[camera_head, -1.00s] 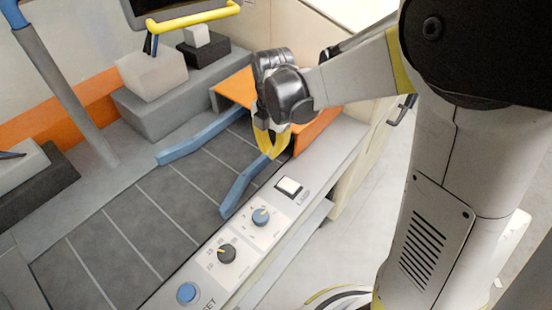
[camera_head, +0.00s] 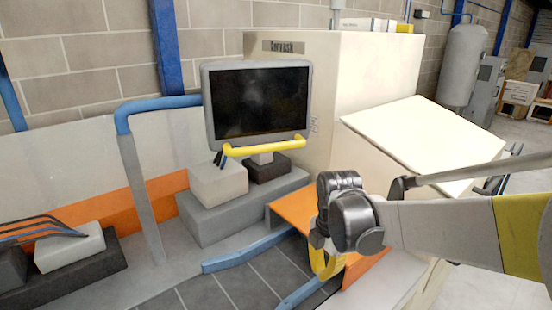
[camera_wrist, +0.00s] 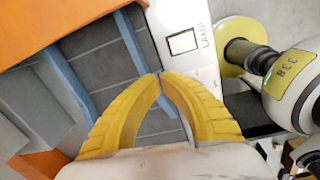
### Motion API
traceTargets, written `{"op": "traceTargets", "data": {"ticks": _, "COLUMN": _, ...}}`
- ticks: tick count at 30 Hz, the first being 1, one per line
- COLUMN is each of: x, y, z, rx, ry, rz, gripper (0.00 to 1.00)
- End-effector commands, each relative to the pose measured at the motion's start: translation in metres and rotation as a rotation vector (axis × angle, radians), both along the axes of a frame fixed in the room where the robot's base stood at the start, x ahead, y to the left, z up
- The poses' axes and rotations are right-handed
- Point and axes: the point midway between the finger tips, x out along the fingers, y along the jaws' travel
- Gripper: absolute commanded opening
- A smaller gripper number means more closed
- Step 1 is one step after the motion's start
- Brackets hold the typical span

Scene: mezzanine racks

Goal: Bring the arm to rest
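My gripper (camera_head: 328,272) hangs over the right end of the dark tiled conveyor bed, beside an orange panel (camera_head: 295,212). In the wrist view, the two yellow fingers of my gripper (camera_wrist: 160,76) meet at their tips with nothing between them. The fingers point down towards the bed and the blue rails (camera_wrist: 146,62). My forearm comes in from the right in the head view.
A dark monitor (camera_head: 258,103) with a yellow handle stands behind the bed. A cream cabinet (camera_head: 375,85) is behind it. A sloped pale panel (camera_head: 425,140) lies close behind my arm. A lamp button (camera_wrist: 183,41) shows in the wrist view. Open floor lies at far right.

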Motion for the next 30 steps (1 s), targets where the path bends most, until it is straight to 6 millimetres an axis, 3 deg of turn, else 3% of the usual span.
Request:
{"op": "traceTargets", "data": {"ticks": 9, "x": -0.072, "y": -0.031, "z": 0.047, "rx": 0.191, "ry": -0.215, "rz": -0.940, "gripper": 0.00}}
{"op": "traceTargets", "data": {"ticks": 15, "x": -0.116, "y": -0.046, "z": 0.051, "rx": 0.434, "ry": -0.303, "rz": -1.523, "gripper": 0.00}}
{"op": "traceTargets", "data": {"ticks": 18, "x": -0.129, "y": -0.050, "z": 0.049, "rx": 0.547, "ry": -0.317, "rz": -1.728, "gripper": 0.00}}
{"op": "traceTargets", "data": {"ticks": 24, "x": -0.141, "y": -0.054, "z": 0.046, "rx": 0.671, "ry": -0.318, "rz": -1.927, "gripper": 0.00}}
{"op": "traceTargets", "data": {"ticks": 30, "x": -0.141, "y": -0.054, "z": 0.046, "rx": 0.683, "ry": -0.317, "rz": -1.944, "gripper": 0.00}}
